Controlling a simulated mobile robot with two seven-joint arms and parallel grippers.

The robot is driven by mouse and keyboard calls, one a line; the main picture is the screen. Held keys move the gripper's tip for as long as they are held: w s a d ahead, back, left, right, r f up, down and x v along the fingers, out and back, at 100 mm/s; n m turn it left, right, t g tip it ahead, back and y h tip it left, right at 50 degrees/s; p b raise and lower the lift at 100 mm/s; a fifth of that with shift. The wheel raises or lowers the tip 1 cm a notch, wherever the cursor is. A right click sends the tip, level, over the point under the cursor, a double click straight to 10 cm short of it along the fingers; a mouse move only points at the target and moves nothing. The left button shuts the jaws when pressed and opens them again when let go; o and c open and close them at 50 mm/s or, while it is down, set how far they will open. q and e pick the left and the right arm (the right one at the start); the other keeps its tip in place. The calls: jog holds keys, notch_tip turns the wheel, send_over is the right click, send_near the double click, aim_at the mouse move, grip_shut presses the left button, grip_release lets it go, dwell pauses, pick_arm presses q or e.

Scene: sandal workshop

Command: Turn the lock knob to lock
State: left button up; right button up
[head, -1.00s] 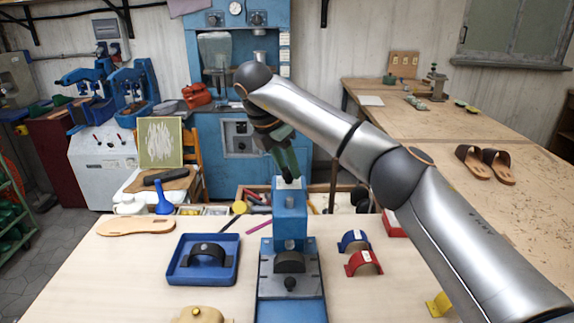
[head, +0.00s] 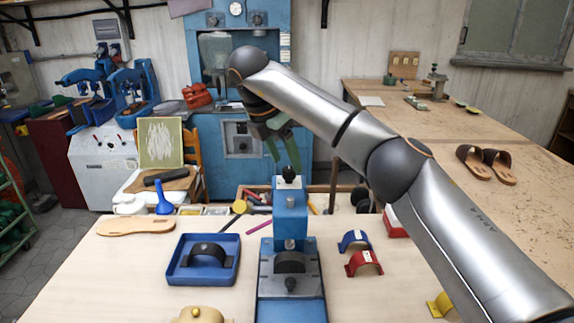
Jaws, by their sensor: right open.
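A blue press (head: 290,215) stands on the light workbench. A black knob (head: 289,174) sits on its white-topped head. A second black knob (head: 290,284) is low on the front of its metal base, below a dark curved piece (head: 289,262). I cannot tell from the picture which knob is the lock knob, nor whether either is turned to lock. My right gripper (head: 282,150), with green fingers, is open and empty just above and behind the top knob, apart from it. My left gripper is not in view.
A blue tray (head: 172,270) with a black strap form is left of the press. Blue (head: 353,238) and red (head: 364,262) strap pieces lie to the right. A sandal sole (head: 136,226) lies at the back left. My right arm spans the right side.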

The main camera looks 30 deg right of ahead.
jog(key=v, duration=1)
jog(key=shift+s+f, duration=0.1)
